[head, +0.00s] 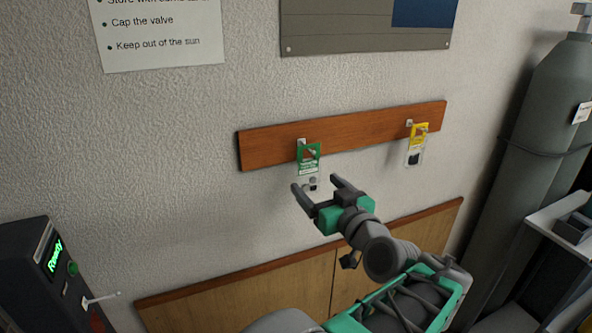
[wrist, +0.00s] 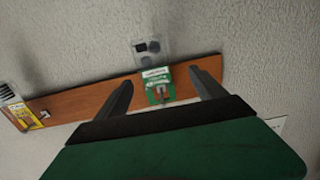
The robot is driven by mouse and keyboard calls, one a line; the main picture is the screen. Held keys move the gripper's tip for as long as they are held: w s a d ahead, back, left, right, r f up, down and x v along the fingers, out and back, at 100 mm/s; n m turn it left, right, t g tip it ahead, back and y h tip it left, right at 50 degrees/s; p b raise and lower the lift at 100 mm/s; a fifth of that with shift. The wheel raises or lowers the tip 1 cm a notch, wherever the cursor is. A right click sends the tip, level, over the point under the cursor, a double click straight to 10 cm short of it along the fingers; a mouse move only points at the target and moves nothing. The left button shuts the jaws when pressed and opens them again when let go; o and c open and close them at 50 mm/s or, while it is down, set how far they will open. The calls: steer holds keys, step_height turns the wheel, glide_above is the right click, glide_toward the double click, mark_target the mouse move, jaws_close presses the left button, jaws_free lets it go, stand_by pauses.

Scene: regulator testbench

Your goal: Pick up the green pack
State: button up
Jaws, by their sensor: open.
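The green pack (head: 309,159) hangs from a peg on the wooden rail, with a green card on top and a clear pouch below that holds small dark parts. In the wrist view the pack (wrist: 156,78) shows between my two fingers, with its clear pouch reaching past them. My gripper (head: 320,184) is open and empty, in front of the wall near the pack's lower end. In the wrist view my gripper (wrist: 162,90) has one finger on each side of the pack, apart from it. I cannot tell the exact depth between fingertips and pack.
A yellow pack (head: 418,136) hangs on another peg of the wooden rail (head: 360,130), to the right. A grey cylinder (head: 545,120) stands at the right beside a pale shelf (head: 562,215). A dark device (head: 45,270) with a lit display is at the lower left.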

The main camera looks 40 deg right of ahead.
mark_target(311, 170)
steer(key=shift+w+d+r+p, duration=0.35)
steer(key=shift+w+d+r, duration=0.1)
steer(key=shift+d+r, duration=0.2)
steer(key=p+x, duration=0.2)
steer(key=x, duration=0.4)
steer(key=shift+f+p, duration=0.15)
steer(key=shift+p, duration=0.15)
steer(key=c, duration=1.5)
